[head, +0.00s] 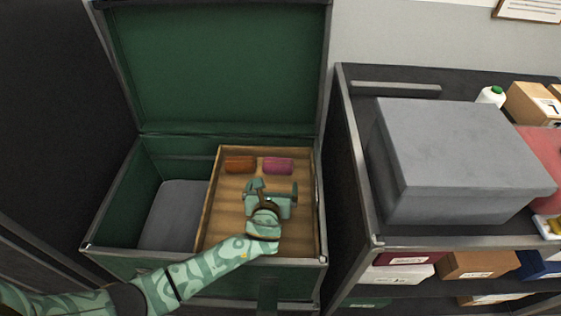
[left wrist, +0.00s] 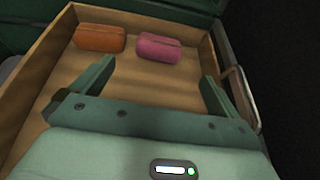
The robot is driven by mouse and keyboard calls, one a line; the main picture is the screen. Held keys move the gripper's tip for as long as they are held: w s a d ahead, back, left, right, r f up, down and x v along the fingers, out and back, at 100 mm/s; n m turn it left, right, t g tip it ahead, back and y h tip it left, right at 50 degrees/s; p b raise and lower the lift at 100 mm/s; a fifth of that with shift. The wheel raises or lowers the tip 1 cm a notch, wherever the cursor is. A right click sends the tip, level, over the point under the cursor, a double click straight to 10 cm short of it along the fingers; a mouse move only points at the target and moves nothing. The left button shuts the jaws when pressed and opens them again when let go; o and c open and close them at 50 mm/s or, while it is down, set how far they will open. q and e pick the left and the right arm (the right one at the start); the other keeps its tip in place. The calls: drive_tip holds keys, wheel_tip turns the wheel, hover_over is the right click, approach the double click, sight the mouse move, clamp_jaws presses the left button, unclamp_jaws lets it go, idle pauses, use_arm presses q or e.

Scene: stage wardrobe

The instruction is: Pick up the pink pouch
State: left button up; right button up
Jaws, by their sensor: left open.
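The pink pouch (head: 278,165) lies at the back of a wooden tray (head: 212,205) inside an open green trunk. An orange-brown pouch (head: 240,165) lies just to its left, with a small gap. My left gripper (head: 271,187) is over the tray, open and empty, on the near side of the pink pouch. In the left wrist view the pink pouch (left wrist: 159,47) is beyond the spread fingers (left wrist: 152,80) and apart from them. The orange-brown pouch (left wrist: 99,38) is further left there. My right gripper is not in view.
The trunk's lid (head: 225,65) stands open at the back. A grey block (head: 172,215) is in the trunk left of the tray. A shelf unit on the right bears a large grey box (head: 455,155). The tray's middle looks clear.

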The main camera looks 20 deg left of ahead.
use_arm(q)
drive_tip(key=b, duration=0.2)
approach(277, 166)
drive_tip(key=shift+w+a+f, duration=0.15)
drive_tip(key=shift+w+f, duration=0.3)
drive_tip(key=b+x, duration=0.2)
drive_tip(key=x, duration=0.1)
drive_tip(key=shift+r, duration=0.1)
drive_tip(key=shift+w+a+b, duration=0.1)
drive_tip(key=shift+w+b, duration=0.2)
drive_tip(key=shift+w, duration=0.3)
drive_tip(key=shift+w+a+f+b, duration=0.15)
drive_tip(key=shift+w+f+b, duration=0.75)
drive_tip(key=shift+b, duration=0.3)
drive_tip(key=shift+r+b+x, duration=0.25)
drive_tip(key=shift+b+x, duration=0.3)
drive_tip(key=shift+x, duration=0.55)
drive_tip(key=shift+w+r, duration=0.1)
drive_tip(key=shift+w, duration=0.15)
drive_tip(key=shift+r, duration=0.2)
drive_tip(key=c, duration=0.7)
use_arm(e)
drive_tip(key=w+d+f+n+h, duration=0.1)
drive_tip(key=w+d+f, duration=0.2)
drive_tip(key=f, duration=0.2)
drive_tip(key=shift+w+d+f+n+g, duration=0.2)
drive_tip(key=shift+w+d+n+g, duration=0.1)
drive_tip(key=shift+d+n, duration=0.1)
